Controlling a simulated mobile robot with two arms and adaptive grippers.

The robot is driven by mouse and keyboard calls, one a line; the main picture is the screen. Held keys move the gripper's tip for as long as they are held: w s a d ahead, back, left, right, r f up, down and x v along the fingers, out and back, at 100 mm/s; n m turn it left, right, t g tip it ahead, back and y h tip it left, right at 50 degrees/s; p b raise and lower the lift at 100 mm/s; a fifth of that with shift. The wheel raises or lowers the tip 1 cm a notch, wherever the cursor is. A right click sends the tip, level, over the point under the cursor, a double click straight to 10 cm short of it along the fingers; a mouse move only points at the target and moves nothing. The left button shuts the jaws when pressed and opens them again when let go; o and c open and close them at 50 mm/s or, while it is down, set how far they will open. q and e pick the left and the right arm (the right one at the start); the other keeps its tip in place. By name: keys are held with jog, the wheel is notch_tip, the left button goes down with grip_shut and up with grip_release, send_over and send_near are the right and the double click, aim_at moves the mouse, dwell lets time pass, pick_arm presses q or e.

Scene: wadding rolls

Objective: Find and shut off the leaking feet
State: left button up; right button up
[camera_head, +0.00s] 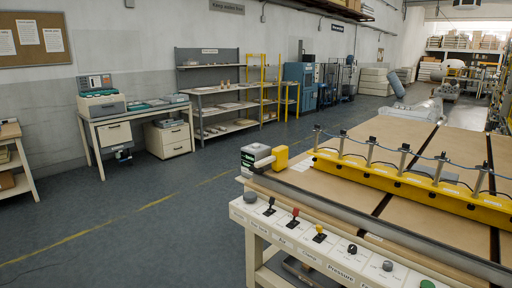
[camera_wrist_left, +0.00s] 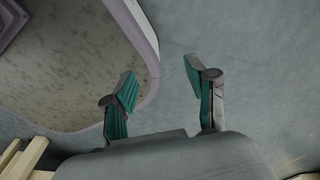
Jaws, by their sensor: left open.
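A yellow beam (camera_head: 420,190) lies across the brown-topped table (camera_head: 300,186) at the right of the head view. Several upright grey cylinders (camera_head: 404,158) stand along it, joined by a blue hose (camera_head: 388,147); these may be the feet. No leak can be made out. The table's front panel (camera_head: 290,236) carries a black lever (camera_head: 270,206), a red-topped lever (camera_head: 294,217) and a yellow-topped lever (camera_head: 319,233), with labels such as Air, Clamp and Pressure. My left gripper (camera_wrist_left: 160,84) is open and empty over grey floor in the left wrist view. My right gripper is not in view.
A dark boxy device (camera_head: 255,161) with a yellow block (camera_head: 280,158) sits on the table's near left corner. A desk (camera_head: 137,112) and shelves (camera_head: 222,97) line the left wall. Open floor (camera_head: 150,205) lies between. A pale-rimmed, mottled surface (camera_wrist_left: 70,70) is left of my left gripper.

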pick_arm(q)
grip_shut()
dwell(1.4)
